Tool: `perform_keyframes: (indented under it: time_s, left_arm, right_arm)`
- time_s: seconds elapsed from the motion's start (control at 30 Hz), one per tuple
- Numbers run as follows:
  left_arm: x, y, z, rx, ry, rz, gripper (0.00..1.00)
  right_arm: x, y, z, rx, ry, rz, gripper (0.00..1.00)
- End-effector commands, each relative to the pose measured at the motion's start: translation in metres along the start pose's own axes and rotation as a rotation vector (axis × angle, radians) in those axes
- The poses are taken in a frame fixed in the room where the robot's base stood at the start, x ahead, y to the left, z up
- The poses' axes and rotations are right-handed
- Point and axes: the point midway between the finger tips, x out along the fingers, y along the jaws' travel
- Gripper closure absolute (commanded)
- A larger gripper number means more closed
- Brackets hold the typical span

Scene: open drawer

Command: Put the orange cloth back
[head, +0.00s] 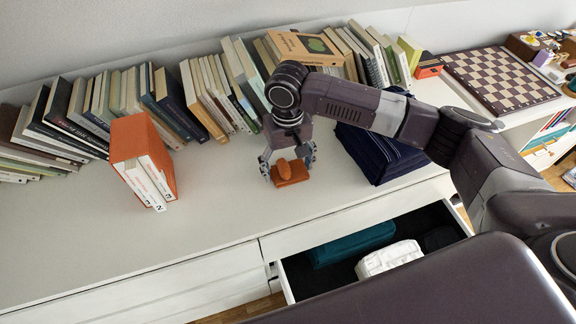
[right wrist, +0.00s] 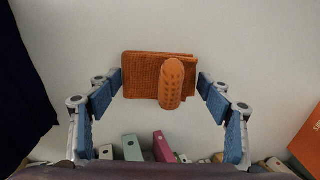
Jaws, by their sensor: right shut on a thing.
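The orange cloth (head: 294,176) is folded into a small rectangle on the white top of the cabinet, in front of the book row. It also shows in the right wrist view (right wrist: 142,76). An orange oblong object with small dark holes (right wrist: 172,84) lies on top of the cloth. My right gripper (head: 288,165) points down over them, its blue-padded fingers shut on the cloth's two sides. An open drawer (head: 290,281) below the top holds a teal folded cloth (head: 352,244) and a white folded item (head: 389,258). My left gripper is not in view.
A dark blue folded stack (head: 375,155) lies right of the gripper. Orange and white upright volumes (head: 145,160) stand to the left. Books (head: 205,95) line the wall. A chessboard (head: 500,80) is at the far right. The front left top is clear.

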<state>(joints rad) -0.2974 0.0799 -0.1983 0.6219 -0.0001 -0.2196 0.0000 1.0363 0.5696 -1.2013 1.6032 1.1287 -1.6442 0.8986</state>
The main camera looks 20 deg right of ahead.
Motion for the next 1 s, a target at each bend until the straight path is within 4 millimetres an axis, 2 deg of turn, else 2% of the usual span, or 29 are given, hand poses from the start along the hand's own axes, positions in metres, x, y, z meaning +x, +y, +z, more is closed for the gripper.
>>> perform_keyframes:
  time_s: [0.2, 0.23, 0.4, 0.73, 0.87, 1.0]
  left_arm:
    - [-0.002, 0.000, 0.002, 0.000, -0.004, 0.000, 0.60]
    - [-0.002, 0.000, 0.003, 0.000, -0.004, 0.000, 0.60]
    - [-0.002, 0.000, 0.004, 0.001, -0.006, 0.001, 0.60]
    - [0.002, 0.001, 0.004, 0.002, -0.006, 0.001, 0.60]
    - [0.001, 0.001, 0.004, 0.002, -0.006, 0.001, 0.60]
    - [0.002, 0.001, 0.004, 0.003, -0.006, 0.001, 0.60]
  right_arm:
    - [0.001, -0.001, 0.001, 0.000, -0.002, -0.001, 0.47]
    - [0.002, -0.001, 0.001, 0.000, -0.002, -0.001, 0.27]
    - [0.002, -0.001, 0.000, 0.000, -0.001, -0.001, 0.10]
    - [-0.001, 0.000, -0.001, 0.000, 0.002, 0.000, 0.10]
    - [-0.018, -0.001, -0.001, -0.001, 0.003, -0.002, 0.10]
    - [-0.048, -0.001, -0.002, 0.000, 0.005, -0.003, 0.10]
